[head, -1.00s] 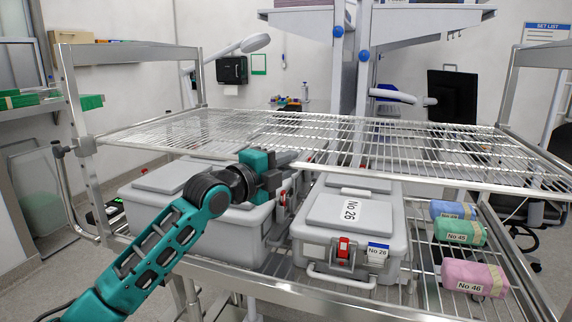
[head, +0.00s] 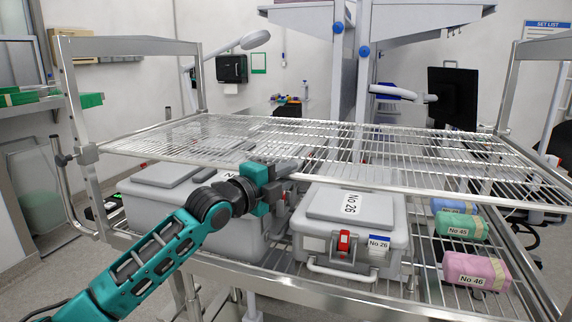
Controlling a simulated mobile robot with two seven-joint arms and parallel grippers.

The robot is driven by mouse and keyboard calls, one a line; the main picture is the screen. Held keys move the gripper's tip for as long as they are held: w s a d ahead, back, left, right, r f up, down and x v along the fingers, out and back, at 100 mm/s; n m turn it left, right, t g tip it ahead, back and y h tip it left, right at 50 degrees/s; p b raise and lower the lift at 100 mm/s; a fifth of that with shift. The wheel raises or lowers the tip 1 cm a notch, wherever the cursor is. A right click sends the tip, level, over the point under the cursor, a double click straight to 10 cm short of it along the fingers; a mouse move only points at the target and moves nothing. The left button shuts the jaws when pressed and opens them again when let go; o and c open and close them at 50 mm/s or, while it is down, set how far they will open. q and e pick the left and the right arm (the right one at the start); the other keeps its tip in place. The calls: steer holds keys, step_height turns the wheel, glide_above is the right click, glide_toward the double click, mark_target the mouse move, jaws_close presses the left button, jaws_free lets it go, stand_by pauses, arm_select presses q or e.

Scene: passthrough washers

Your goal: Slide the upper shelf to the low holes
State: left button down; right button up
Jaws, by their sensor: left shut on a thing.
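The upper shelf (head: 400,152) is a wire rack spanning the cart between its side posts, above the boxes. It looks roughly level. My left gripper (head: 286,168) is shut on the shelf's front rail, left of its middle, with the arm reaching in from the lower left. The left frame post (head: 76,105) and right frame post (head: 511,85) stand at the shelf's ends. A grey bracket (head: 88,154) shows at the shelf's front left corner. My right gripper is not in view.
Under the shelf, the lower shelf (head: 425,285) carries a grey box labelled No 26 (head: 350,204), another grey box (head: 185,212) on the left, and pink (head: 476,270), green (head: 461,224) and blue bundles (head: 455,206). The upper shelf is empty.

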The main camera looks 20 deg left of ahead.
arm_select(q)
steer(key=shift+f, duration=1.35)
steer(key=c, duration=1.1)
jaws_free()
steer(key=shift+r, duration=0.15)
steer(key=shift+s+a, duration=0.1)
steer(key=b+v, duration=0.1)
steer(key=v, duration=1.1)
steer(key=shift+s+a, duration=0.15)
steer(key=shift+s, duration=0.2)
